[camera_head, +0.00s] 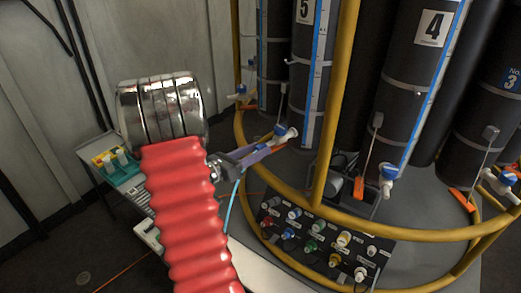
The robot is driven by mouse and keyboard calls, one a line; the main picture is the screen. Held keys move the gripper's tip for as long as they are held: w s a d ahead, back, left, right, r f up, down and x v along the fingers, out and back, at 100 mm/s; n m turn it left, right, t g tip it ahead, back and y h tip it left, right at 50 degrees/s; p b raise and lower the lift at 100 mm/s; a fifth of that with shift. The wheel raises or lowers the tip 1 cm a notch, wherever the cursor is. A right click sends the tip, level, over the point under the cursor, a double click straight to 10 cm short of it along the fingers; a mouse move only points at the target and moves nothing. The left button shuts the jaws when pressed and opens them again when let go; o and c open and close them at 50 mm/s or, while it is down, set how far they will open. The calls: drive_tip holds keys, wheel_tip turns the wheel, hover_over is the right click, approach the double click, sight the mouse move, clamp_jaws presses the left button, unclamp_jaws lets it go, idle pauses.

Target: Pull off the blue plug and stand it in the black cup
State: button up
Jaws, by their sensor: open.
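My gripper (262,148) is at the centre of the view, beyond my red ribbed arm sleeve, its fingers reaching right toward a white tap with a blue handle. The fingers are open, and I see nothing held between them. A blue plug (288,234) sits on the dark connector panel (330,262), below and to the right of my gripper and apart from it. A dark holder (362,205) with a grey round piece stands behind the panel; I cannot tell whether it is the black cup.
A yellow ring rail (345,110) and its upright stand close to the right of my gripper. Tall dark bottles (405,90) with taps fill the right side. Other coloured plugs crowd the panel. A teal tray (120,165) sits on a table at left.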

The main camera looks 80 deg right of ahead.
drive_tip(key=shift+c, duration=0.6)
idle(0.4)
clamp_jaws()
idle(0.5)
drive_tip(key=shift+w+a, duration=0.25)
drive_tip(key=shift+a, duration=0.1)
drive_tip(key=shift+w+a, duration=0.2)
drive_tip(key=shift+a, duration=0.05)
drive_tip(key=shift+w+a, duration=0.2)
drive_tip(key=shift+a, duration=0.1)
drive_tip(key=shift+w+a, duration=0.2)
drive_tip(key=shift+a, duration=0.05)
drive_tip(key=shift+w+a, duration=0.25)
drive_tip(key=shift+a, duration=0.05)
drive_tip(key=shift+w+a, duration=0.2)
drive_tip(key=shift+a, duration=0.05)
